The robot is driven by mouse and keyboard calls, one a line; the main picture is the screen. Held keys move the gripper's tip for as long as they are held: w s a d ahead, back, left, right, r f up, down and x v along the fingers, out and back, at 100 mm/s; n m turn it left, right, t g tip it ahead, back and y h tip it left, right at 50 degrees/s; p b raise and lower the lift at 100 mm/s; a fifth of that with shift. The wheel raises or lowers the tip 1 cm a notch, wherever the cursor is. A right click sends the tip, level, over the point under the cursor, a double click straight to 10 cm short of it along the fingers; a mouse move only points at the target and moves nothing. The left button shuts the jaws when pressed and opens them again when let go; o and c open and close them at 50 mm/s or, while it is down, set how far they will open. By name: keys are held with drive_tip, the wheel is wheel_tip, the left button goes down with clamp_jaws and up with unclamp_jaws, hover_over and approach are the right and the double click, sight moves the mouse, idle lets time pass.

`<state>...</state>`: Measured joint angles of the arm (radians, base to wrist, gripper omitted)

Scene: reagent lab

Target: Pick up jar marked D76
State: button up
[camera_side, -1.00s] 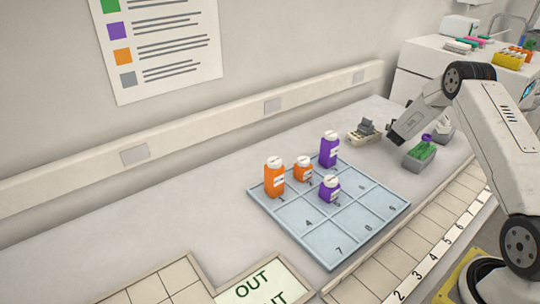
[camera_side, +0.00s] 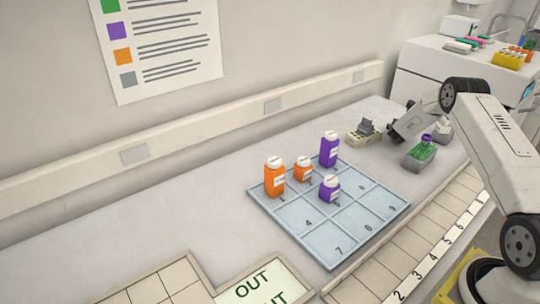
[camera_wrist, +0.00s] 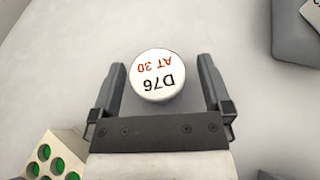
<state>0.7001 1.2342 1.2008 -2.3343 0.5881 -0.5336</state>
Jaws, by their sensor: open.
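The jar marked D76 (camera_wrist: 157,76) shows from above in the wrist view as a round white cap. The cap reads "D76" in black and "AT 30" in red, upside down in the picture. My gripper (camera_wrist: 162,66) is open, with one finger on each side of the cap. A gap shows between the cap and each finger, and the jar's body is hidden under the cap. I cannot make out this jar in the side view, where the end of my arm is at the back right of the bench.
A pale rack with green holes (camera_wrist: 48,162) is close at lower left in the wrist view; a grey box (camera_wrist: 290,35) is at upper right. In the side view, a blue numbered tray (camera_side: 290,230) holds orange and purple jars. A grey bin (camera_side: 418,160) stands near my arm.

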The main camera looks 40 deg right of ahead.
drive_tip(key=shift+c, duration=0.2)
clamp_jaws()
drive_tip(key=shift+r, duration=0.15)
drive_tip(key=shift+r, duration=0.75)
drive_tip(key=s+a+r, duration=0.9)
drive_tip(key=s+r, duration=0.1)
drive_tip(key=r, duration=0.1)
drive_tip(key=shift+s+r, duration=0.15)
drive_tip(key=shift+s, duration=0.2)
idle(0.5)
